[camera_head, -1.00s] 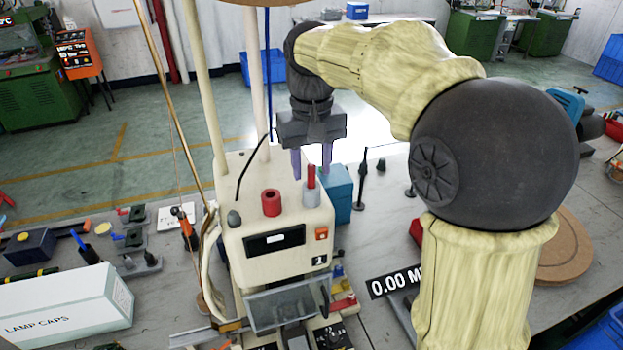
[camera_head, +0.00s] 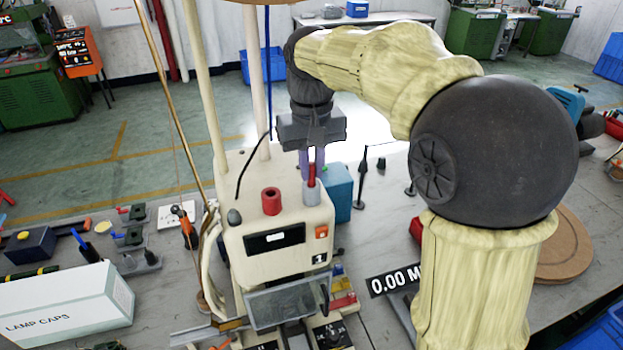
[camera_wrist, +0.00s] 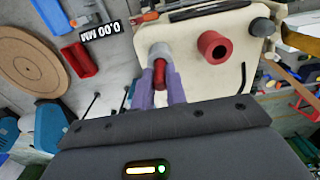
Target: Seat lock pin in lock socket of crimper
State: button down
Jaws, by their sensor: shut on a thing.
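The crimper (camera_head: 278,240) is a cream machine marked 1. On its top face stand a short red ring with a dark hole, which looks like the lock socket (camera_head: 271,201), and a grey cup (camera_head: 311,192) to its right. The red lock pin (camera_head: 311,175) stands upright in the grey cup; its lower end is hidden. My gripper (camera_head: 312,168) points down over the cup with its purple fingers shut on the pin's upper part. In the wrist view the pin (camera_wrist: 160,73) shows between the fingers, with the cup (camera_wrist: 160,50) beyond and the socket (camera_wrist: 213,45) to the right.
A thin black curved cable (camera_head: 249,170) rises left of the socket, beside cream posts (camera_head: 208,100). A dark knob (camera_head: 234,217) sits at the top's left. A teal box (camera_head: 339,190) stands behind the cup at right. The space directly above the socket looks clear.

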notch_tip(320, 180, up, 10)
jog(key=shift+r, duration=0.1)
dwell(0.6)
dwell(0.6)
